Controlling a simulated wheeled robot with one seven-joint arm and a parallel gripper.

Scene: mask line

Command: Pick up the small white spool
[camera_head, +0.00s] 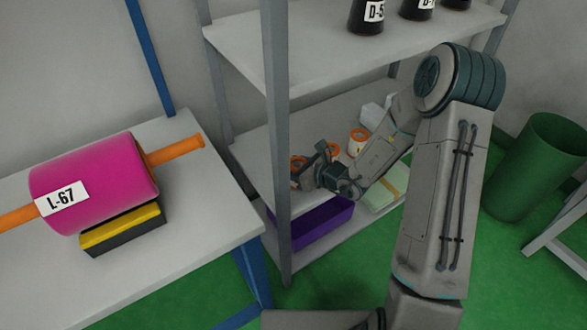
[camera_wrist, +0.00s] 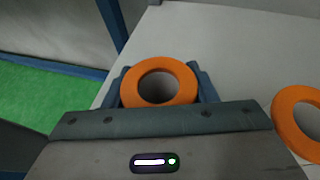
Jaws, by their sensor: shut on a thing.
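My gripper (camera_head: 314,164) is shut on a small spool, at the near left end of the middle shelf. In the wrist view the spool's orange flange (camera_wrist: 188,86) sits between the two fingers (camera_wrist: 207,86), its round hole facing the camera. The spool's body is hidden below the flange, so I cannot see its white or whether it still touches the shelf. In the head view its orange edge (camera_head: 297,160) shows at the gripper's left.
A white spool with orange flanges (camera_head: 357,141) stands farther right on the shelf (camera_head: 262,143). An orange flange (camera_wrist: 283,115) lies right of my gripper. A grey post (camera_head: 276,130) stands close by. A purple bin (camera_head: 322,228) is below. A magenta roll (camera_head: 95,180) lies on the left table.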

